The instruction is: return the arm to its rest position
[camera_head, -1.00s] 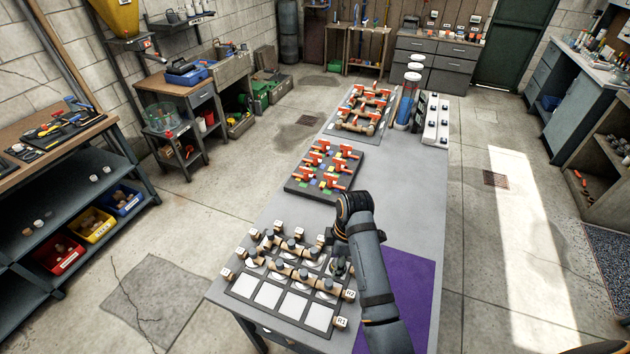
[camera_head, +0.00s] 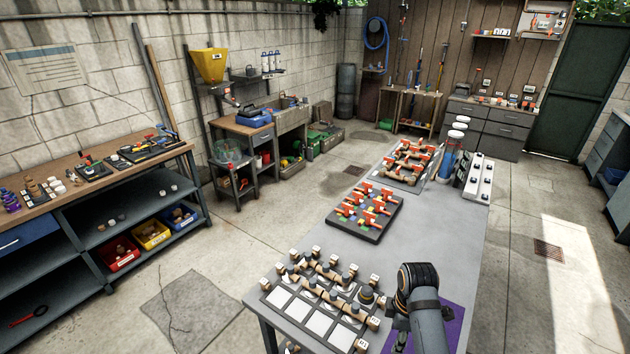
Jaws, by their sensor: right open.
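My right arm (camera_head: 421,305) comes in from the bottom edge, over the near right end of the grey table (camera_head: 456,240). My right gripper (camera_head: 398,338) hangs below its dark wrist, to the right of the near tray, and looks empty. Its fingers are small and partly hidden by the arm. The near tray (camera_head: 318,322) has pale square panels and a row of wooden pipe pieces with dark knobs. A dark-topped fitting (camera_head: 367,294) stands at its right side, apart from the gripper. My left gripper is not in view.
A purple mat (camera_head: 453,322) lies under and beside my right arm. A dark board with red-handled valves (camera_head: 365,212) sits mid-table. A farther rack (camera_head: 410,162), blue cylinder (camera_head: 448,158) and white strip (camera_head: 478,178) stand beyond. Floor right of the table is clear.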

